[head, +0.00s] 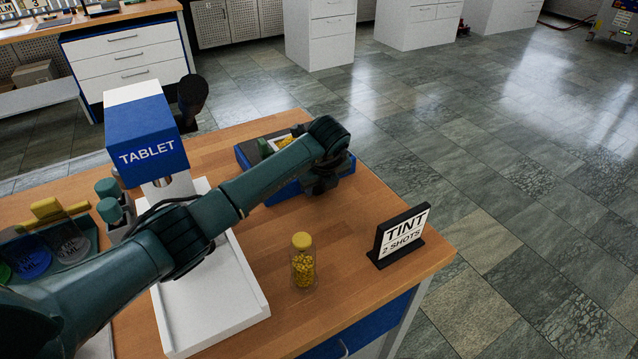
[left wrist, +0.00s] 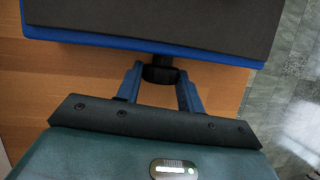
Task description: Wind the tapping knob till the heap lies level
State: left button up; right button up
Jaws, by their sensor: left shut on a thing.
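The tapping device (head: 291,192) is a blue and dark box near the back edge of the wooden bench, with a small patch of yellow heap (head: 283,142) showing on its top. My left arm reaches across in front of it and hides much of it. In the left wrist view, the black tapping knob (left wrist: 158,75) sticks out from the blue-edged box on a short shaft. My left gripper (left wrist: 161,69) is shut on the knob, one blue finger at each side. How level the heap lies cannot be told. My right gripper is not in view.
A blue and white TABLET press (head: 147,145) stands over a white tray (head: 215,325) at left. A yellow-capped jar (head: 303,262) and a sign reading TINT 2 SHOTS (head: 400,236) stand on the right part of the bench. Green-lidded bottles (head: 109,210) and tubs stand at far left.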

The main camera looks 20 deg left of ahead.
pick_arm(q)
jog(key=shift+c, duration=0.7)
jog(key=shift+w+d+f+g+y+b, duration=0.2)
jog(key=shift+g+y+b, duration=0.45)
jog(key=shift+b, duration=0.6)
jog(key=shift+m+g+y+b, duration=0.4)
jog(key=shift+y+b, duration=0.15)
jog(key=shift+b, duration=0.55)
jog(key=shift+r+g+b, duration=0.1)
jog(key=shift+g+b, duration=0.15)
jog(key=shift+b, duration=0.25)
jog(key=shift+r+y, duration=0.1)
jog(key=shift+y, duration=0.2)
jog(key=o, duration=0.8)
jog(key=shift+o, duration=0.9)
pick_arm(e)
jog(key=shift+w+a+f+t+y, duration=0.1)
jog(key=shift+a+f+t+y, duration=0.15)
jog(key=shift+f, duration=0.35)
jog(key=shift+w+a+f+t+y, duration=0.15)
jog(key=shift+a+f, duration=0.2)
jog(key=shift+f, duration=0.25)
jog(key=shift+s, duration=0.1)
